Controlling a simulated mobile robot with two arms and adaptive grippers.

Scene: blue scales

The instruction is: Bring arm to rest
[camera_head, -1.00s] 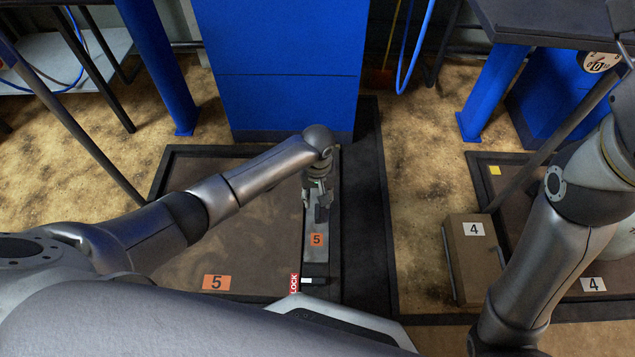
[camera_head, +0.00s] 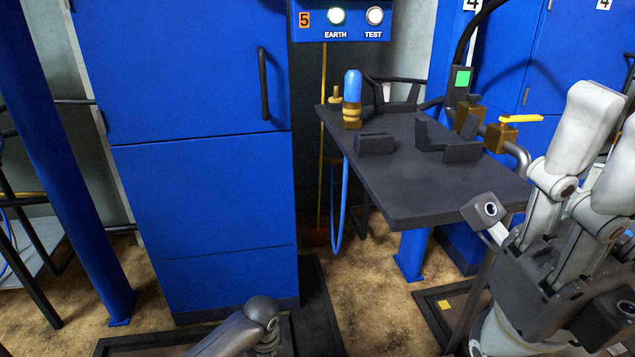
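My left arm (camera_head: 245,326) shows only at the bottom edge, low in front of the blue cabinet. Its rounded joint is visible, and the gripper beyond it falls below the picture. My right gripper (camera_head: 608,125) is raised close to the camera at the right edge. It has a dark body and pale grey fingers pointing up, with a small camera on its left side. The right edge cuts it off, and whether the fingers are apart or together is unclear. I see nothing held in it.
A tall blue cabinet (camera_head: 205,190) with a black handle stands at left centre. A dark table (camera_head: 400,190) behind my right gripper carries a blue-topped brass fitting (camera_head: 352,98) and black holders. An EARTH and TEST panel (camera_head: 385,28) hangs above. Bare floor shows between cabinet and table.

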